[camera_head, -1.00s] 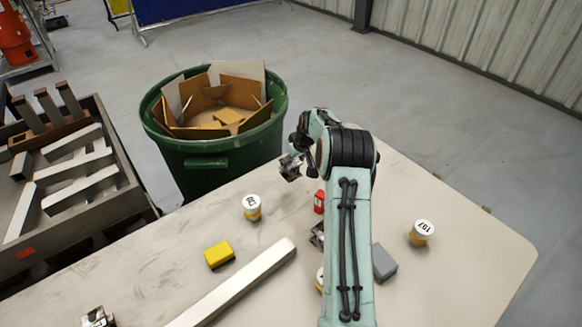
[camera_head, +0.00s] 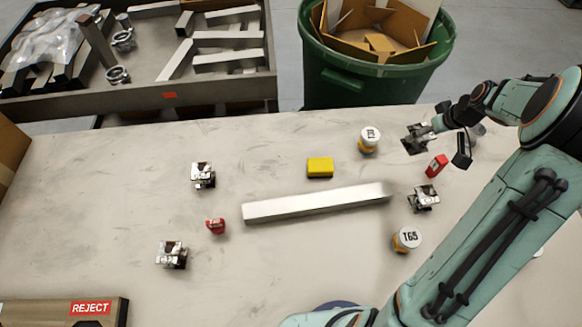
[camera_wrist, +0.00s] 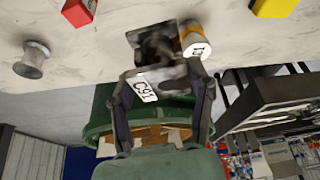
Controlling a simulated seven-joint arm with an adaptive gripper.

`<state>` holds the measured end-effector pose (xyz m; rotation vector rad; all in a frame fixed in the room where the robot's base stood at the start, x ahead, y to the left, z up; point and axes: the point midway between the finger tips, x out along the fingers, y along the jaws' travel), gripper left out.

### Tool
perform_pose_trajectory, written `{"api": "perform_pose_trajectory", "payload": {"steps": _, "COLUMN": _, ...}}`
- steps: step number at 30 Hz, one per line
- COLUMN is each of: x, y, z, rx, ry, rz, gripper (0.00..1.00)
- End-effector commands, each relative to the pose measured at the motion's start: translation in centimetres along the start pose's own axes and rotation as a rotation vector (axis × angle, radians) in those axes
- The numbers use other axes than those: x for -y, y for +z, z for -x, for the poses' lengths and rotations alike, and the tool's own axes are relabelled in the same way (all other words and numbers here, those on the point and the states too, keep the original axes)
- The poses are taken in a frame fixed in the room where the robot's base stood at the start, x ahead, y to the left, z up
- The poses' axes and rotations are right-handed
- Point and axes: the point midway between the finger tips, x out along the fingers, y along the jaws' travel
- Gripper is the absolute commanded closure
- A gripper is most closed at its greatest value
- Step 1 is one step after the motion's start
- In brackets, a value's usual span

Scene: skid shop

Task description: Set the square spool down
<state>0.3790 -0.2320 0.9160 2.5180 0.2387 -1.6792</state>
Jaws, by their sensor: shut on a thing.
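The square spool (camera_head: 418,138), a shiny metal piece with square ends, is held by my gripper (camera_head: 440,129) near the table's far right edge. In the wrist view the spool (camera_wrist: 157,48) is between the fingertips of my gripper (camera_wrist: 160,72), with a white label at its near end. My gripper is shut on it. The table (camera_head: 300,245) shows below and around it; I cannot tell whether the spool touches the top. Similar metal pieces stand at left (camera_head: 203,175), front left (camera_head: 172,255) and right (camera_head: 424,198).
Close to the held spool are a white-and-yellow jar (camera_head: 369,140) and a red block (camera_head: 436,166). A yellow block (camera_head: 320,167), a long metal bar (camera_head: 315,204) and another jar (camera_head: 407,239) lie nearby. A green bin (camera_head: 365,85) stands beyond the edge. The table's left middle has free room.

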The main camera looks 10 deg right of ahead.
Motion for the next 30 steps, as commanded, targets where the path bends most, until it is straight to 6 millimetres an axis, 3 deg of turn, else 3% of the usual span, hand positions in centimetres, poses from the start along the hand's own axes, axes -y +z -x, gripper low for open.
{"api": "perform_pose_trajectory", "payload": {"steps": 5, "x": 5.2, "y": 1.9, "z": -0.6, "rx": 0.001, "ry": -0.139, "rz": 0.322, "gripper": 0.88}}
{"api": "perform_pose_trajectory", "payload": {"steps": 12, "x": 16.8, "y": 2.9, "z": 0.1, "rx": -0.001, "ry": -0.351, "rz": 0.836, "gripper": 0.88}}
{"api": "perform_pose_trajectory", "payload": {"steps": 18, "x": 25.9, "y": 4.5, "z": 1.9, "rx": -0.002, "ry": -0.475, "rz": 1.141, "gripper": 0.88}}
{"api": "perform_pose_trajectory", "payload": {"steps": 21, "x": 28.4, "y": 4.7, "z": 2.6, "rx": -0.002, "ry": -0.505, "rz": 1.214, "gripper": 0.88}}
{"api": "perform_pose_trajectory", "payload": {"steps": 25, "x": 29.9, "y": 4.0, "z": 2.8, "rx": -0.002, "ry": -0.527, "rz": 1.267, "gripper": 0.88}}
{"api": "perform_pose_trajectory", "payload": {"steps": 30, "x": 30.4, "y": 2.0, "z": 0.5, "rx": 0.000, "ry": -0.537, "rz": 1.279, "gripper": 0.88}}
